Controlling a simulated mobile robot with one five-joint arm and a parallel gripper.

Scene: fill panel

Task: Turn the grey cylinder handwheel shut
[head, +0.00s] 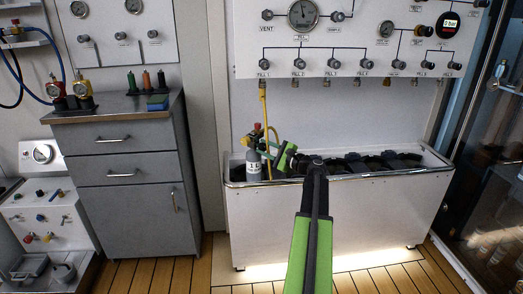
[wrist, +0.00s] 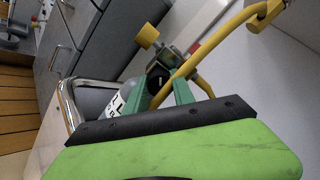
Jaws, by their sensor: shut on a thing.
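The grey cylinder (head: 253,168) stands upright at the left end of the white trough, its valve at the top. It also shows in the wrist view (wrist: 118,99), with part of a white label. The dark handwheel (wrist: 158,76) sits between the two green fingers of my gripper (wrist: 159,82). My gripper (head: 265,148) is shut on the handwheel, reaching in from the right of the valve. In the head view the fingers hide most of the handwheel. A yellow hose (head: 263,104) runs from the FILL 1 outlet down to the valve.
The white trough (head: 315,210) has black holders (head: 370,162) to the right of the cylinder. The fill panel (head: 350,45) with gauges and knobs hangs above. A grey drawer cabinet (head: 125,175) stands at the left, and a glass-fronted cabinet (head: 490,190) at the right.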

